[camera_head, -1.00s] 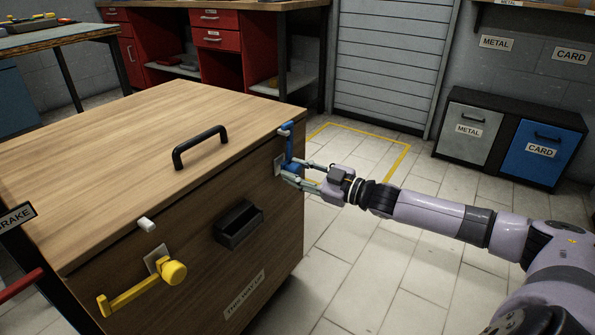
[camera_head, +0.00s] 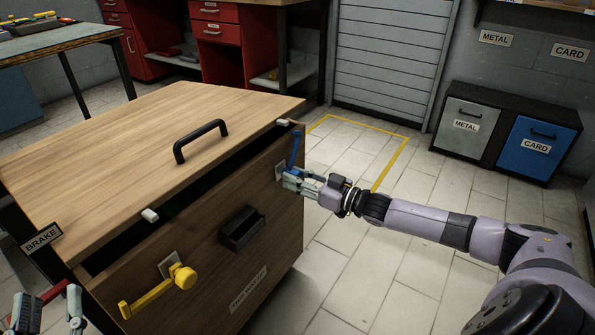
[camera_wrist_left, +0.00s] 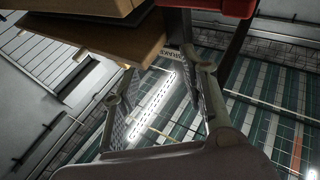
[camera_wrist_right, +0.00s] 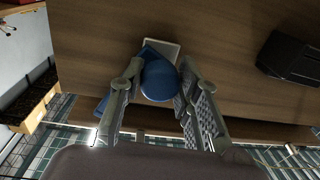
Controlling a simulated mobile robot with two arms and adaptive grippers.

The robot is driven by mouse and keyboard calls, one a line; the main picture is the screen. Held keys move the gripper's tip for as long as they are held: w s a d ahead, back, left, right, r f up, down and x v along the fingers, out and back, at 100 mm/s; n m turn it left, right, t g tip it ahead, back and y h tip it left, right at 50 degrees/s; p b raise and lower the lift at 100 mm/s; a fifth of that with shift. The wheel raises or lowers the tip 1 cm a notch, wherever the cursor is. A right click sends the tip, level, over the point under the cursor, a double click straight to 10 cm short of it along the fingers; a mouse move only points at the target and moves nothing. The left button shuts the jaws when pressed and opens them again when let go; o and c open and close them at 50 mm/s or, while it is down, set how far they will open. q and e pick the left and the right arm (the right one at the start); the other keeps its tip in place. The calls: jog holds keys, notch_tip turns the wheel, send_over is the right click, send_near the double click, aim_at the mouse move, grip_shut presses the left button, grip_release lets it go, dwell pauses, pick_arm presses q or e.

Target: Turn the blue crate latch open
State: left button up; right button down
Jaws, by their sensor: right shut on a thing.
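The wooden crate (camera_head: 140,120) fills the left of the head view. Its blue latch (camera_head: 294,151) is at the right end of the front panel, its arm near upright and leaning slightly right. My right gripper (camera_head: 287,181) is shut on the latch's round blue knob (camera_wrist_right: 158,80), which sits between its fingers in the right wrist view. A yellow latch (camera_head: 155,290) with a round knob is at the panel's left end, its arm pointing left and down. My left gripper (camera_head: 48,312) is open and empty at the lower left, by a red bar (camera_head: 56,290).
A dark gap (camera_head: 190,195) runs between the crate's lid edge and front panel. White catches (camera_head: 150,214) sit on the lid edge. A black handle (camera_head: 200,141) is on the lid, a black pull (camera_head: 240,228) on the panel. A BRAKE sign (camera_head: 41,237) stands left. Floor to the right is clear.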

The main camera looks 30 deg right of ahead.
jog(key=shift+r+m+p, duration=0.15)
jog(key=shift+m+p, duration=0.6)
jog(key=shift+m, duration=0.05)
pick_arm(q)
notch_tip(320, 180, down, 13)
jog(key=s+a+g+y+p, duration=0.2)
jog(key=a+g, duration=0.1)
jog(key=g, duration=0.5)
pick_arm(e)
jog(key=shift+m, duration=1)
jog(key=shift+m+t+p, duration=0.3)
jog(key=shift+m+p, duration=0.25)
jog(key=shift+m, duration=0.65)
jog(key=m+p, duration=0.1)
jog(key=m, duration=0.2)
jog(key=shift+m, duration=0.4)
pick_arm(q)
jog(key=s+a+f+g+y, duration=0.1)
jog(key=s+a+f+g, duration=0.1)
jog(key=s+f+g, duration=0.2)
jog(key=s+a+f+g+y, duration=0.2)
jog(key=s+f+g, duration=0.2)
jog(key=s, duration=0.6)
jog(key=shift+s+a+f+n+g+p, duration=0.15)
jog(key=shift+a+f+n+g+p, duration=0.2)
jog(key=shift+g, duration=0.35)
pick_arm(e)
jog(key=shift+m, duration=0.7)
pick_arm(q)
jog(key=shift+d, duration=0.1)
